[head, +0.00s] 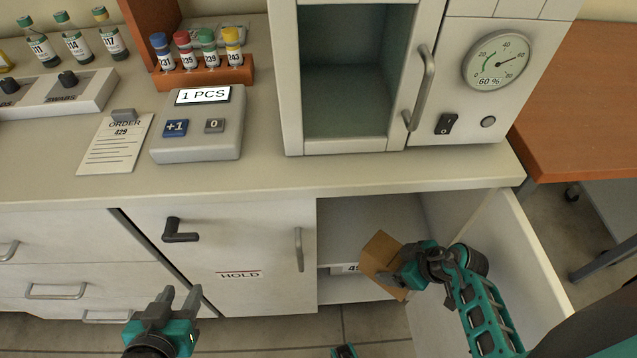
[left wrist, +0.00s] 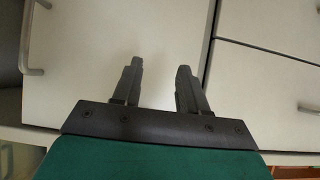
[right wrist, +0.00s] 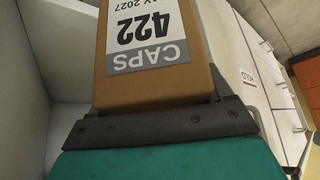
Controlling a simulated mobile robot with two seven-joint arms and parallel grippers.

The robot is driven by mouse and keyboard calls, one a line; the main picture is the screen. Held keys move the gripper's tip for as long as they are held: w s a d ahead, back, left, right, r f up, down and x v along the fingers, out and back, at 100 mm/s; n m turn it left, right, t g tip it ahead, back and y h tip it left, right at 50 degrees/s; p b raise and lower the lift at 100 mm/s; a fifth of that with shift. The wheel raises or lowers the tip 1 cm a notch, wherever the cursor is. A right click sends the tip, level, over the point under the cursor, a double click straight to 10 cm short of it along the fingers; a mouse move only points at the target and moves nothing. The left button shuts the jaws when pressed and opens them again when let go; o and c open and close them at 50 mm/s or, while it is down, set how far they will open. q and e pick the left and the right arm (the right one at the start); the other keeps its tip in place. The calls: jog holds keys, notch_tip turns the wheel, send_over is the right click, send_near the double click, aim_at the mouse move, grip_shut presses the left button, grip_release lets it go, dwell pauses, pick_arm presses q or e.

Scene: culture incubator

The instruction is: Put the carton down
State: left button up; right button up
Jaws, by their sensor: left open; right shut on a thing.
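The brown carton (head: 380,258) is in my right gripper (head: 405,268), which is shut on it in front of the open lower cupboard (head: 365,225). In the right wrist view the carton (right wrist: 190,85) fills the middle, its label reading CAPS 422 upside down. The carton looks tilted in the head view. I cannot tell whether it touches the shelf. My left gripper (head: 178,305) is open and empty in front of the closed HOLD door (head: 240,250). Its two fingers (left wrist: 158,90) show apart in the left wrist view.
The open cupboard door (head: 510,260) stands right of my right arm. A partly hidden label (head: 347,268) shows on the shelf edge behind the carton. The counter (head: 300,190) above holds a counter box (head: 200,140), an order sheet (head: 115,145), a vial rack (head: 205,78) and an incubator (head: 290,90).

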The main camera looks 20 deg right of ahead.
jog(key=shift+w+d, duration=0.3)
jog(key=shift+w, duration=0.1)
jog(key=w+d+b, duration=0.4)
jog(key=w+b, duration=0.1)
jog(key=w, duration=1.2)
jog(key=shift+w, duration=0.15)
notch_tip(320, 180, down, 4)
jog(key=b, duration=0.2)
jog(key=shift+r+b, duration=0.2)
jog(key=shift+b, duration=0.1)
pick_arm(q)
jog(key=f, duration=0.2)
jog(key=d+f, duration=0.1)
jog(key=w+f, duration=0.1)
jog(key=f, duration=0.1)
jog(key=shift+d+f, duration=0.3)
pick_arm(e)
jog(key=shift+r, duration=0.1)
jog(key=o, duration=1.1)
pick_arm(q)
jog(key=shift+r, duration=0.1)
